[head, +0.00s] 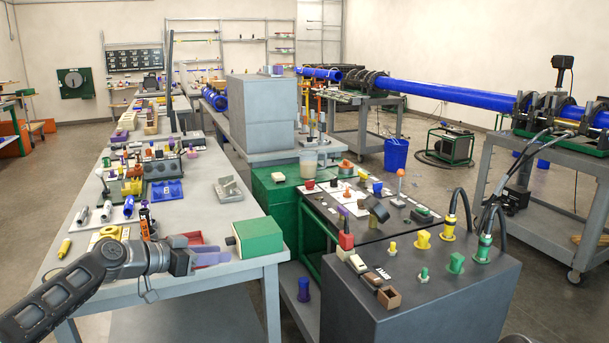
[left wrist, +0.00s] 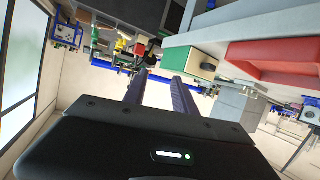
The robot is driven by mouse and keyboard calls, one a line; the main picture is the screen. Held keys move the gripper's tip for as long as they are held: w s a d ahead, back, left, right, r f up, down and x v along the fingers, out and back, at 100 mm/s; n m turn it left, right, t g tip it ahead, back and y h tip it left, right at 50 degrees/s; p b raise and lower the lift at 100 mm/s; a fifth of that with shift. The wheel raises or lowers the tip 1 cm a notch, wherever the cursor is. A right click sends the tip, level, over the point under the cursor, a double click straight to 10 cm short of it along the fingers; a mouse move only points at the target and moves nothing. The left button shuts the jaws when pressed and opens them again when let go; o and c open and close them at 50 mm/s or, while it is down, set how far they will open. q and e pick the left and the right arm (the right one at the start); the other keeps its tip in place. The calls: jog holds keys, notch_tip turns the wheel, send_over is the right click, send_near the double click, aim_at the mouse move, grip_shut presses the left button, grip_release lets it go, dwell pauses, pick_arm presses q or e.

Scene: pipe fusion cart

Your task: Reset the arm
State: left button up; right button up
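My left arm reaches in from the left of the head view, and its gripper (head: 212,258) is near the front edge of the grey workbench (head: 160,275). In the left wrist view the two purple-grey fingers (left wrist: 156,80) stand apart with nothing between them, so it is open and empty. A green box with a pale face (head: 260,237) is just right of the fingertips; it also shows in the left wrist view (left wrist: 189,63). A red tray (head: 195,239) lies just behind the gripper, partly hidden by it. My right gripper is not in view.
A dark grey control cabinet (head: 430,300) with buttons and cables stands right of the bench, beyond a gap. Small parts and a blue tray (head: 167,190) crowd the bench's left and back. The bench right of a grey metal bracket (head: 229,188) is fairly clear.

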pick_arm(q)
jog(key=s+d+f+n+g+y+p, duration=0.1)
jog(key=s+d+f+n, duration=0.3)
jog(key=f, duration=0.5)
jog(key=s+d+f+n+g+p, duration=0.1)
jog(key=s+d+f+n, duration=0.25)
jog(key=d+f, duration=0.4)
jog(key=s+d+f+n+g+y+p, duration=0.1)
jog(key=s+d+f+n, duration=0.2)
jog(key=f, duration=0.7)
jog(key=s+d+f+n+g+y+p, duration=0.1)
jog(key=s+f, duration=0.4)
jog(key=s, duration=0.4)
jog(key=s+d+f+g+y+p, duration=0.1)
jog(key=s+f+g, duration=0.1)
jog(key=s+f, duration=0.5)
jog(key=s+a+m+g+y+p, duration=0.1)
jog(key=s+a+g+p, duration=0.1)
jog(key=s, duration=1.5)
jog(key=shift+s+a+g+y+p, duration=0.3)
jog(key=shift+a+g+p, duration=0.1)
jog(key=shift+a+g, duration=0.1)
jog(key=shift+w+d+m, duration=0.1)
jog(key=shift+m, duration=0.25)
